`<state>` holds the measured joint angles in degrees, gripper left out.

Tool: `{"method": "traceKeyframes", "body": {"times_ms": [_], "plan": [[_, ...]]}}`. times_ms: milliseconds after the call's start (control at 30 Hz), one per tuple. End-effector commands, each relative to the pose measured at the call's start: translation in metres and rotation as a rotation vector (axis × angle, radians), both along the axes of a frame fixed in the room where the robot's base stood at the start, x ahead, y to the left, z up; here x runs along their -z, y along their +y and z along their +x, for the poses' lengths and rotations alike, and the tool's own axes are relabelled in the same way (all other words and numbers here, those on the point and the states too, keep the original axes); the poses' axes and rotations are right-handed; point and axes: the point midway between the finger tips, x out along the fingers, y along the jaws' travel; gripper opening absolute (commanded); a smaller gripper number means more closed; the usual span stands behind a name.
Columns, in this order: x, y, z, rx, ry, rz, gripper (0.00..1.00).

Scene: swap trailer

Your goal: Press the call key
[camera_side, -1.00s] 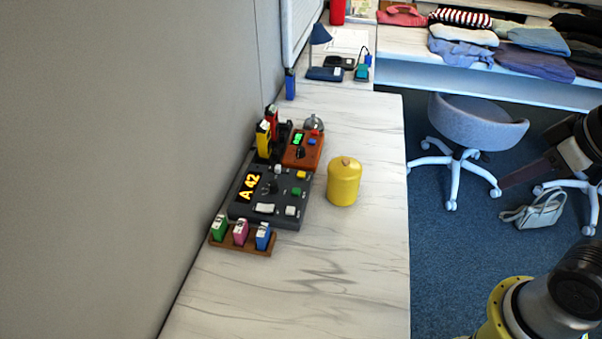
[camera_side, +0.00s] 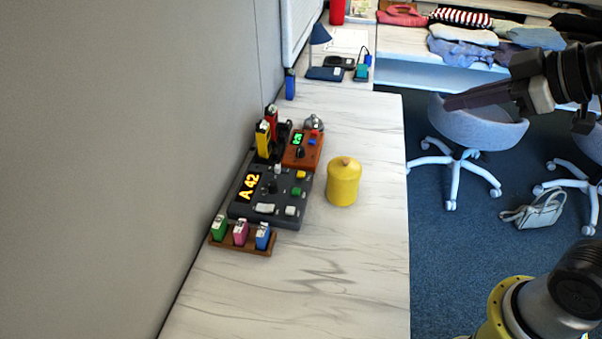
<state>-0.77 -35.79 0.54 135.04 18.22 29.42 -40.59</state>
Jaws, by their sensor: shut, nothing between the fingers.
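A dark grey console (camera_side: 240,211) with an orange "A 42" display lies on the marble-pattern counter. Its top carries white, yellow, green and black keys and knobs, including a wide white key (camera_side: 265,208), a smaller white key (camera_side: 291,211), a green key (camera_side: 296,191) and a yellow key (camera_side: 301,174). I cannot read which is the call key. My gripper (camera_side: 448,103) is shut and empty. It appears at the upper right, in front of a grey chair, well to the right of the console and apart from it.
An orange-brown box (camera_side: 304,153) with a green display stands behind the console. A yellow lidded canister (camera_side: 343,184) stands to its right. A wooden rack (camera_side: 243,246) with green, pink and blue pieces sits in front. The near counter (camera_side: 320,285) is clear.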

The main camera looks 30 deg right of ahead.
Motion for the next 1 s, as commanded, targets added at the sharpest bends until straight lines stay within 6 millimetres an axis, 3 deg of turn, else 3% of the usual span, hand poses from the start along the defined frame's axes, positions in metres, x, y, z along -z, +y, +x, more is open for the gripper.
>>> {"method": "traceKeyframes", "body": {"times_ms": [200, 333, 467, 567, 767, 1000], "plan": [[-0.033, 0.013, 0.09, -0.084, -0.166, -0.079, 0.0], [-0.036, 0.015, 0.141, -0.087, -0.223, -0.133, 0.0], [-0.025, 0.016, 0.187, -0.074, -0.245, -0.188, 0.0], [-0.009, 0.017, 0.22, -0.057, -0.243, -0.23, 0.0], [0.045, 0.021, 0.276, -0.023, -0.19, -0.308, 0.0], [0.138, 0.037, 0.317, 0.007, -0.065, -0.351, 0.0]]}}
